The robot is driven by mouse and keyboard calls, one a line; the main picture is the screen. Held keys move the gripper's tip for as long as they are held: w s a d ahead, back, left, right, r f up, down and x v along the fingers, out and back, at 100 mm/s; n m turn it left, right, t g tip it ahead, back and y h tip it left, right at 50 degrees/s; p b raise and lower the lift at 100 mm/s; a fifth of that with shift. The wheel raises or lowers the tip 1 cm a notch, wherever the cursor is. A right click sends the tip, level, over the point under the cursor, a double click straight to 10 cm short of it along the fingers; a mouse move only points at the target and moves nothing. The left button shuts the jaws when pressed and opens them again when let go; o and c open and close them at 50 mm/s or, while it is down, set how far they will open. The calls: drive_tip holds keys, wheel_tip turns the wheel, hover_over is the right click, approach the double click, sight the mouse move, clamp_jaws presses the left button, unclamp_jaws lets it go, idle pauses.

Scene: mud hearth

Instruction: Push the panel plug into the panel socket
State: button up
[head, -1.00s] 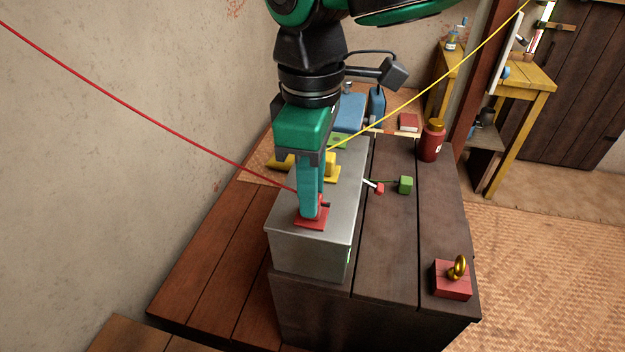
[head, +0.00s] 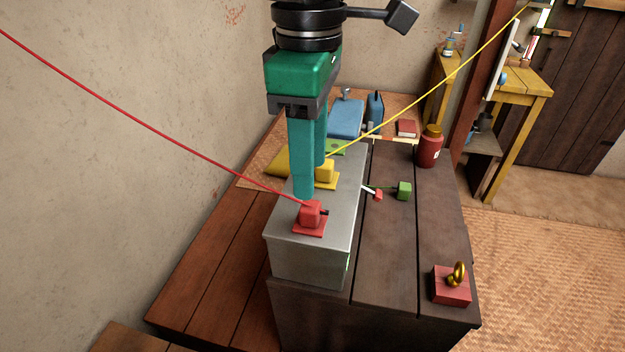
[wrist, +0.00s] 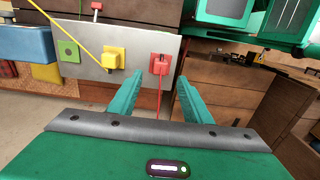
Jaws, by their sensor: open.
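A metal panel box (head: 283,258) carries red, yellow and green plates on top. A red plug (head: 310,212) with a red cable stands on the red plate; it also shows in the wrist view (wrist: 160,66). I cannot tell how deep it sits. A yellow plug (head: 325,170) with a yellow cable stands on the yellow plate, also in the wrist view (wrist: 115,56). The green plate (wrist: 68,51) holds no plug. My gripper (head: 311,180) is open and empty, just above and apart from the red plug. In the wrist view (wrist: 159,85) its fingers flank the red cable.
A green block (head: 404,190) lies right of the panel, near a white lever with a red tip (head: 378,195). A red block with a gold ring (head: 451,284) and a red jar (head: 430,147) stand on the dark table. Both cables stretch through the air.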

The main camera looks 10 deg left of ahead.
drive_tip(key=shift+r, duration=2.1)
drive_tip(key=w+d+f+m, duration=0.3)
drive_tip(key=d+m, duration=0.1)
drive_tip(key=d, duration=0.6)
drive_tip(key=w+d+f+m, duration=0.3)
drive_tip(key=d+m, duration=0.1)
drive_tip(key=d, duration=0.5)
drive_tip(key=w+d+f+m, duration=0.3)
drive_tip(key=d+m, duration=0.1)
drive_tip(key=d, duration=0.6)
drive_tip(key=s+d+f+m, duration=0.5)
drive_tip(key=s+d+m, duration=0.1)
drive_tip(key=d, duration=0.4)
drive_tip(key=s+d+f+m, duration=0.6)
drive_tip(key=s+d, duration=0.3)
drive_tip(key=shift+d+f, duration=0.15)
drive_tip(key=shift+d, duration=0.25)
drive_tip(key=shift+w, duration=0.1)
